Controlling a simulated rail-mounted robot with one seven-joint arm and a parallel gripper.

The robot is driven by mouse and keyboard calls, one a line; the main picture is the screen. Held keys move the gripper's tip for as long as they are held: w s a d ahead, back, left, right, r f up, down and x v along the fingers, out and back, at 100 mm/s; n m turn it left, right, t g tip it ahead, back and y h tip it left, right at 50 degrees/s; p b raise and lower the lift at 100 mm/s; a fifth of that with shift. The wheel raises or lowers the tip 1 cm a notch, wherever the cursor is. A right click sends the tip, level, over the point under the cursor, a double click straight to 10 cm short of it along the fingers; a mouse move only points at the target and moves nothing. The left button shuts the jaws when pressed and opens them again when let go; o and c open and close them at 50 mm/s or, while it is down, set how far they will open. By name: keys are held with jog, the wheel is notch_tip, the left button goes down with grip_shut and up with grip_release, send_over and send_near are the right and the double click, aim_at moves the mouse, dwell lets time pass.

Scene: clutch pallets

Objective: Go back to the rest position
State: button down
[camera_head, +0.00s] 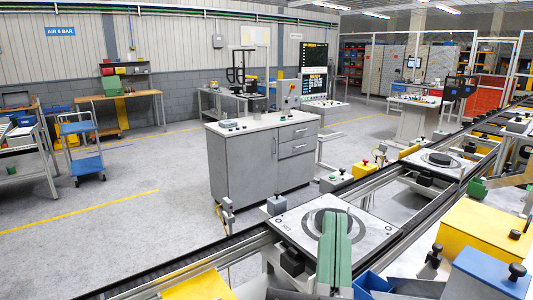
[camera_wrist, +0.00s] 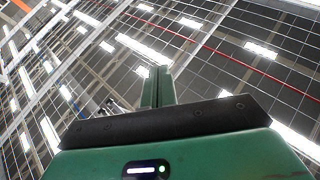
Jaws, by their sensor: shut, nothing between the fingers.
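My gripper (camera_wrist: 159,72) shows in the wrist view with its two green fingers side by side and closed, holding nothing. Its fingers point at the ceiling. In the head view, a green two-part shape that looks like part of my arm stands in front of the near pallet. The near pallet (camera_head: 290,222) is a light plate with a dark ring, on the conveyor. The green shape hides part of the ring. A second pallet (camera_head: 415,158) with a dark round part (camera_head: 440,159) sits further along the line.
The conveyor (camera_head: 210,256) runs from the lower left to the far right. A yellow box (camera_head: 482,232) and blue bins (camera_head: 490,272) stand at the lower right. A grey cabinet (camera_head: 240,165) stands behind the conveyor.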

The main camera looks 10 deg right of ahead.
jog(key=s+a+r+n+t+y+p, duration=0.1)
jog(key=s+a+r+n+y+p, duration=0.1)
jog(key=a+r+y, duration=0.3)
jog(key=s+a+r+n+t+y+p, duration=0.1)
jog(key=s+a+r+n+y+p, duration=0.2)
jog(key=a, duration=0.4)
notch_tip(320, 180, up, 29)
jog(key=p, duration=2.8)
jog(key=shift+w+d+y+p, duration=0.3)
jog(key=shift+w+d+p, duration=0.05)
jog(key=shift+p, duration=0.05)
